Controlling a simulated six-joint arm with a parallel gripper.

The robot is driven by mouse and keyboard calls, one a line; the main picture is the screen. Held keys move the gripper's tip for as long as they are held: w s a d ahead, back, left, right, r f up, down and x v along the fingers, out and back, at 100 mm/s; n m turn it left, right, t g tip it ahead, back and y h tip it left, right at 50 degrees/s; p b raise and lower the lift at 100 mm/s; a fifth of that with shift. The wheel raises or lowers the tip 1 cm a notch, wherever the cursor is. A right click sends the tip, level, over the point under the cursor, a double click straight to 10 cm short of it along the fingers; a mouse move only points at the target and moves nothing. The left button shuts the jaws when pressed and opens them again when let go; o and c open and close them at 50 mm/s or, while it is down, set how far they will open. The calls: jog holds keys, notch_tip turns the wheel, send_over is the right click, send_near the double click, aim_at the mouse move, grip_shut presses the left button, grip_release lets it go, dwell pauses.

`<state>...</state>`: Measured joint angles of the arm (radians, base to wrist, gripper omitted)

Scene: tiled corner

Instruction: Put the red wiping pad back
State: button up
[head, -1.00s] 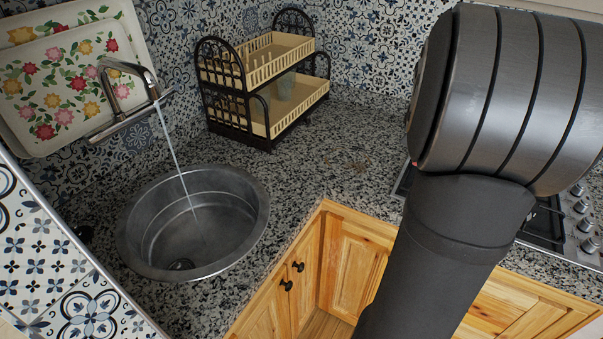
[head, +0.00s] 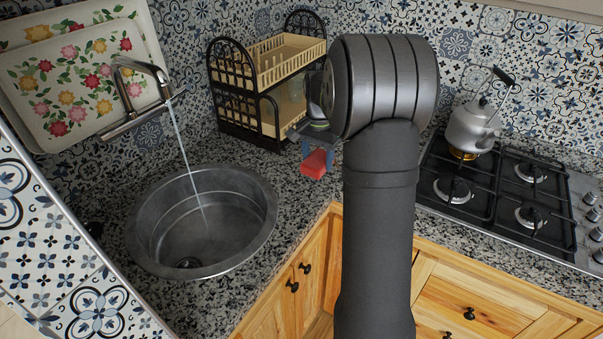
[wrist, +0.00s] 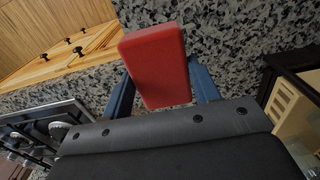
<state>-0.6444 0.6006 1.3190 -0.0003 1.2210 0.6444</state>
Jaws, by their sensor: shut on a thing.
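The red wiping pad (head: 315,163) is a small red block, held above the granite counter between the sink and the stove in the head view. My gripper (head: 312,147) is shut on it, its blue fingers partly hidden behind my dark arm. In the wrist view the pad (wrist: 155,65) sits tilted between the two blue fingers of my gripper (wrist: 160,88), with speckled counter behind it. I cannot tell how high above the counter it is.
A round metal sink (head: 262,226) with a running tap (head: 140,75) is at left. A two-tier dish rack (head: 245,110) stands behind the gripper. A kettle (head: 472,128) is on the gas stove (head: 508,250) at right. Counter (head: 290,188) between sink and arm is clear.

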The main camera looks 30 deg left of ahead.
jog(key=a+f, duration=0.2)
jog(key=a, duration=0.1)
jog(key=a+f, duration=0.1)
jog(key=shift+s+a, duration=0.35)
jog(key=shift+s, duration=0.05)
jog(key=shift+f, duration=2)
jog(key=o, duration=0.9)
jog(key=shift+f, duration=0.1)
notch_tip(320, 180, up, 12)
jog(key=shift+r, duration=0.15)
